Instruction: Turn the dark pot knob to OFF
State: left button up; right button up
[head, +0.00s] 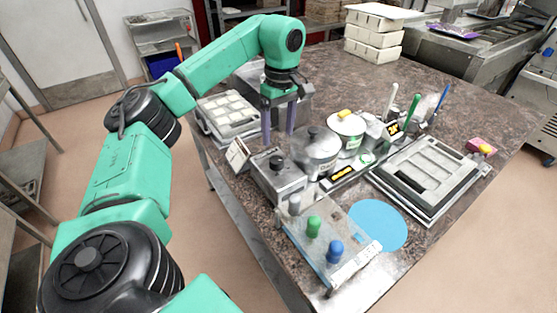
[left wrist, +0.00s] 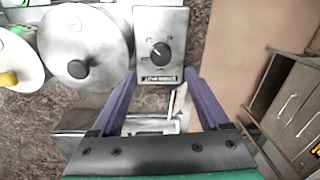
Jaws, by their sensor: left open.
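A grey metal control box (head: 279,183) stands near the table's left edge, beside a steel pot with a dark lid knob (head: 314,131). In the left wrist view the box (left wrist: 175,22) carries a round black dial (left wrist: 161,54) with a light pointer mark toward the upper left; its lettering is too small to read. My left gripper (head: 278,135) is open and empty above and behind the box. In the left wrist view its purple fingers (left wrist: 160,74) are spread either side of the box's near edge, apart from the dial. The dark-knobbed pot (left wrist: 84,45) is to the left.
A white pot with a yellow knob (head: 347,124) stands behind the steel pot. A small white card (head: 238,154) is left of the box. A tray with green and blue pegs (head: 318,250), a blue disc (head: 378,224) and a framed mould (head: 430,175) lie nearer and right.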

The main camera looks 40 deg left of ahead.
aim_at(276, 159)
pick_arm(q)
jog(key=f, duration=0.2)
jog(key=f+p, duration=0.1)
jog(key=f, duration=0.4)
jog(key=shift+s+a+f, duration=0.1)
jog(key=shift+s+f, duration=0.15)
jog(key=shift+s, duration=0.1)
jog(key=shift+f, duration=0.5)
grip_shut()
pick_arm(e)
jog(key=shift+w+r, duration=0.4)
jog(key=shift+r, duration=0.45)
